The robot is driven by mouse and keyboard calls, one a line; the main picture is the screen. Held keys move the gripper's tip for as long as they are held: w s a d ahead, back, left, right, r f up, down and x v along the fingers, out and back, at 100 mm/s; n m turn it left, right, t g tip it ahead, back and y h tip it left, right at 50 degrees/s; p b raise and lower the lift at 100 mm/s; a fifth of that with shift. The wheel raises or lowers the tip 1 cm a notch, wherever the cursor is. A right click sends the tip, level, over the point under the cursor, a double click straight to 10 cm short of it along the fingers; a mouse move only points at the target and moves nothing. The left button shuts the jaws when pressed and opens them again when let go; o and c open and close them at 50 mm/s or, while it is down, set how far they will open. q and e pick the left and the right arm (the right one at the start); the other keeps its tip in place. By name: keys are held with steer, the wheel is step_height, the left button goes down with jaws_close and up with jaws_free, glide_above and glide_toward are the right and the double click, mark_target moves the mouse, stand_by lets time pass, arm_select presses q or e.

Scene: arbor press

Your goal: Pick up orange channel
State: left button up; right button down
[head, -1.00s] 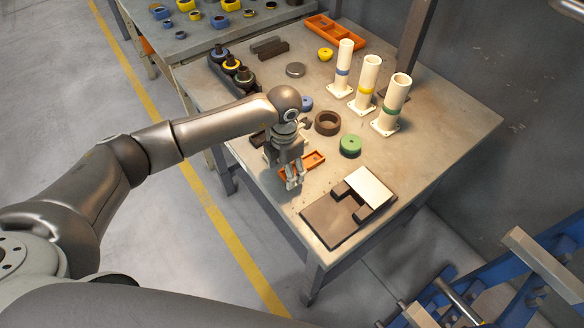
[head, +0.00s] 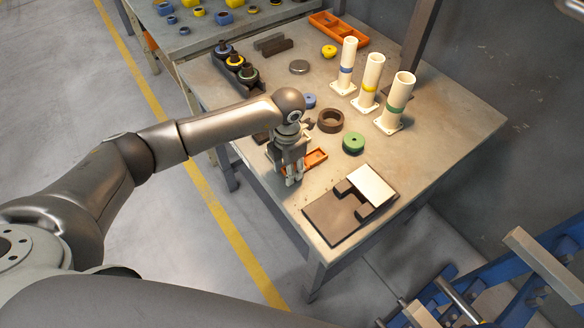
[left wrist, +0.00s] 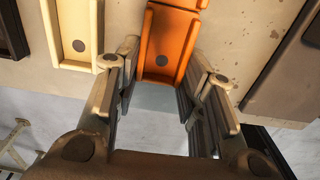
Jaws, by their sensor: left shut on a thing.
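The orange channel (head: 317,158) lies on the near left part of the workbench, partly hidden by my left gripper (head: 292,180). In the left wrist view, the orange channel (left wrist: 165,55) is a shallow trough with a dark round spot near its near end. My left gripper (left wrist: 165,82) has one finger along each side of that end and is shut on it. I cannot tell any gap between the channel and the bench. My right gripper is not in view.
A cream channel (left wrist: 78,35) lies just left of the orange one in the wrist view. A dark plate with a white block (head: 370,187) is to the right. A brown ring (head: 331,121), green ring (head: 353,143) and white posts (head: 395,105) stand behind.

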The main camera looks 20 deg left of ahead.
arm_select(q)
steer(key=shift+r, duration=0.1)
steer(key=shift+r+b, duration=0.55)
steer(key=shift+b, duration=0.05)
steer(key=s+a+r+b, duration=0.3)
steer(key=s+r+b, duration=0.2)
steer(key=s+r, duration=0.6)
steer(key=s, duration=0.2)
steer(key=shift+s+r, duration=0.35)
steer(key=shift+r, duration=0.05)
